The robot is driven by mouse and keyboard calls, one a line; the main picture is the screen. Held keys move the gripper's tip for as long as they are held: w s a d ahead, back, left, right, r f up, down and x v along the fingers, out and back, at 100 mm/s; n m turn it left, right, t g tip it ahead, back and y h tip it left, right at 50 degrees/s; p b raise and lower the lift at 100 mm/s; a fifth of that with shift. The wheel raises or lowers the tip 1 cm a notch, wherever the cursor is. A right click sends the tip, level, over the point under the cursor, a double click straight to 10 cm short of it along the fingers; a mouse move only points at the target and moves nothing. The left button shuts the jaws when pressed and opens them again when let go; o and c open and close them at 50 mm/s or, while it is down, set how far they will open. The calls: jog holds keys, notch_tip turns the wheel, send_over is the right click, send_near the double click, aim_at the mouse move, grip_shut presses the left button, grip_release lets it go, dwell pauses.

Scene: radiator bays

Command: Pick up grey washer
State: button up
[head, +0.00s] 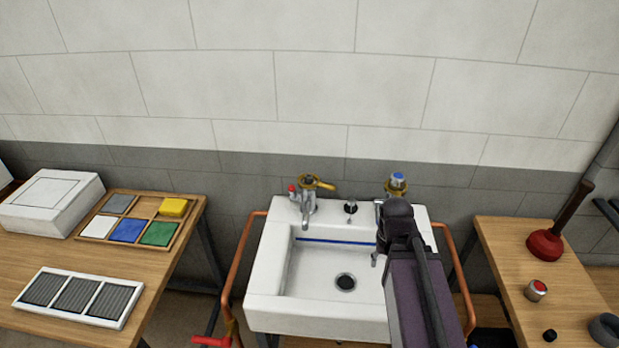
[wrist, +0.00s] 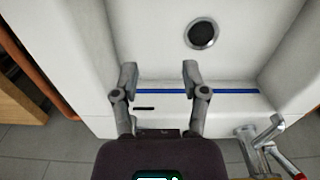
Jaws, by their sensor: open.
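I cannot make out a thing that is surely the grey washer. A dark grey ring-shaped thing (head: 606,328) lies on the right bench, cut off by the picture's edge; I cannot tell if it is a washer. My gripper (wrist: 159,75) is open and empty in the wrist view, its fingers apart over the white sink (wrist: 90,50) near the blue line. In the head view my arm reaches over the sink's right side and hides most of the gripper.
The sink has a drain (head: 345,282), a red-marked tap (head: 305,205) and a blue-topped tap (head: 397,181). A wooden tray (head: 193,222) of coloured squares and a grille panel (head: 78,297) are on the left bench. A plunger (head: 546,244) and a red-topped tin (head: 536,290) stand on the right bench.

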jog(key=shift+d, duration=0.3)
jog(key=o, duration=0.3)
jog(key=w+a+r+m+t+h, duration=0.4)
jog(key=w+a+h, duration=0.3)
jog(key=w+a, duration=0.6)
jog(key=w+a+r+m+t+h, duration=0.1)
jog(key=a+r+m, duration=0.1)
jog(key=a, duration=0.4)
jog(key=w+a+r+m+t+h, duration=0.1)
jog(key=w+a+r+t, duration=0.1)
jog(key=a, duration=0.4)
jog(key=w+a+r+m+t+h, duration=0.1)
jog(key=a+r+m+t, duration=0.1)
jog(key=a+r, duration=0.2)
jog(key=a, duration=0.3)
jog(key=shift+w+m, duration=0.3)
jog(key=shift+w, duration=0.1)
